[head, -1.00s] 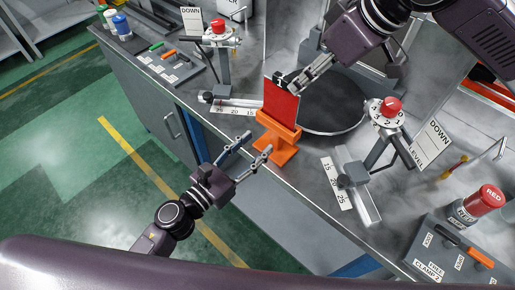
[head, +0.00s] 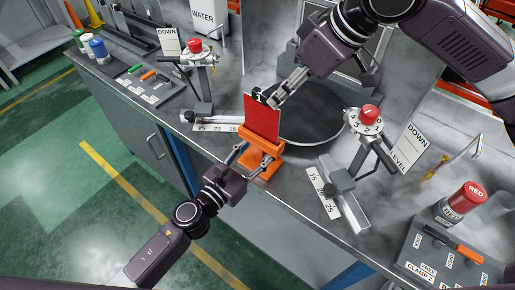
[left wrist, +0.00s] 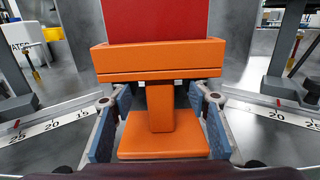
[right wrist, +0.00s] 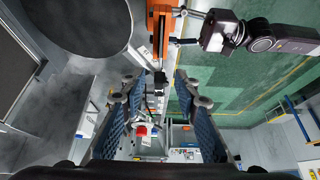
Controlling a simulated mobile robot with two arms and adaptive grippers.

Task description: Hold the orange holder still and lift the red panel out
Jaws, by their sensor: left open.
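The orange holder (head: 262,165) stands at the bench's front edge, with the red panel (head: 262,118) upright in it. In the left wrist view the holder (left wrist: 160,110) has a wide top, a narrow stem and a flat foot; the panel (left wrist: 155,18) rises from it. My left gripper (head: 252,160) is open, one finger on each side of the stem, with gaps visible. My right gripper (head: 271,101) is at the panel's upper edge, by a small black piece. In the right wrist view its fingers (right wrist: 157,82) are apart; contact with the panel cannot be told.
A dark round plate (head: 308,112) lies behind the panel. Red-knobbed posts (head: 196,47) (head: 369,114) with ruler rails stand to either side. A red-capped bottle (head: 466,197) and a grey tool block (head: 440,252) are at the right. Green floor lies in front of the bench.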

